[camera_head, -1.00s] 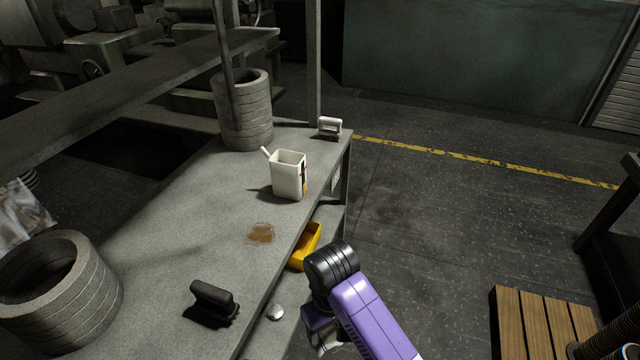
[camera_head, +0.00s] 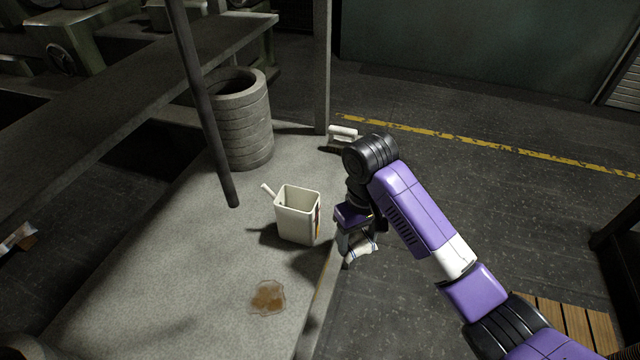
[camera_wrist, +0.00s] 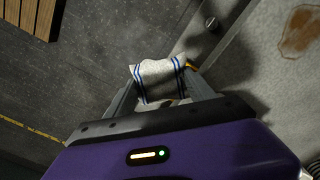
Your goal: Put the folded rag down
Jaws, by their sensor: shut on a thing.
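The folded rag (camera_wrist: 160,78) is white with blue stripes. In the wrist view it sits between the two fingers of my gripper (camera_wrist: 165,92), which is shut on it. In the head view the rag (camera_head: 360,248) hangs below my gripper (camera_head: 358,240), just off the right edge of the workbench (camera_head: 180,240), to the right of the white container. The rag's underside and far side are hidden.
A white open container (camera_head: 297,218) with a handle sticking out stands near the bench edge. A brown stain (camera_head: 267,297) lies in front of it. Stacked grey rings (camera_head: 240,125), a post and a white handled object (camera_head: 342,134) stand farther back. Clear bench lies left of the container.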

